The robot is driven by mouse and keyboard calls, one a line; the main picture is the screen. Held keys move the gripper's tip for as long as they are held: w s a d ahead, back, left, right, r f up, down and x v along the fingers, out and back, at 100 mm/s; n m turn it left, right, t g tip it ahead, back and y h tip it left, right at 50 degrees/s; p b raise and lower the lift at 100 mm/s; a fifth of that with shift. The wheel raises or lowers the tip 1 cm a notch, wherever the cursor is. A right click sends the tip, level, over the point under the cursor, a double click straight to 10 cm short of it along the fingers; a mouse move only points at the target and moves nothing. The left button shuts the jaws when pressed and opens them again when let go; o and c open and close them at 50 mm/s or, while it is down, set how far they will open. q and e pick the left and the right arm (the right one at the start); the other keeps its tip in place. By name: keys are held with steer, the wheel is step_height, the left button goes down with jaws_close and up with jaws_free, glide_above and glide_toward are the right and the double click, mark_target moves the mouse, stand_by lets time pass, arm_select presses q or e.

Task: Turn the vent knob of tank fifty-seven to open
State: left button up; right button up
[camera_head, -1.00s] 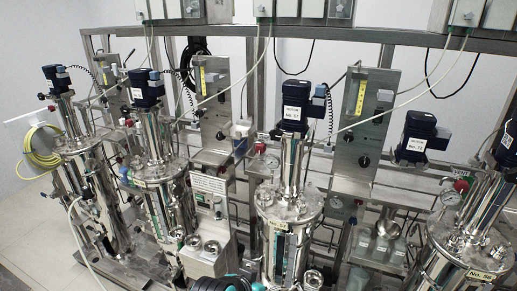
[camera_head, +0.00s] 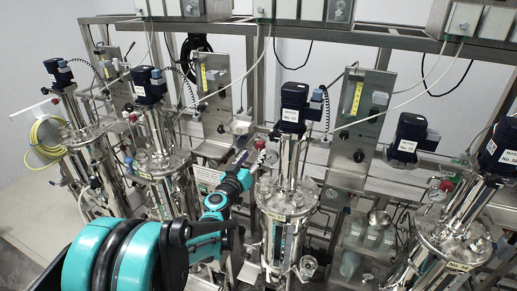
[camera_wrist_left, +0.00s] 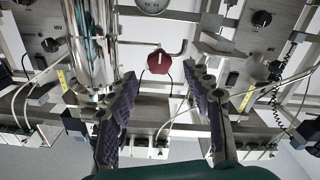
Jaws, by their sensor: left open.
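My left arm reaches in toward the middle steel tank (camera_head: 290,205), whose number plate I cannot read clearly. A red knob (camera_head: 260,144) sits at the upper left of that tank, just beyond my left gripper (camera_head: 250,158). In the left wrist view, a red knob (camera_wrist_left: 158,62) with a pale stripe shows ahead, between the lines of the two fingers. My left gripper (camera_wrist_left: 162,92) is open there, with a wide empty gap and no visible contact with the knob. The stripe stands roughly upright in that view. My right gripper is out of sight.
Further tanks stand at the left (camera_head: 90,160) and at the right (camera_head: 455,240). Steel panels with black knobs (camera_head: 359,156) and a rail stand behind. Thin pale hoses (camera_head: 420,83) cross above. In the wrist view, a bright steel cylinder (camera_wrist_left: 90,45) is close beside the left finger.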

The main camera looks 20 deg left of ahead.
mark_target(259, 148)
arm_select(q)
steer(key=w, duration=0.5)
steer(key=shift+w+b, duration=0.15)
steer(key=shift+b, duration=0.25)
jaws_close()
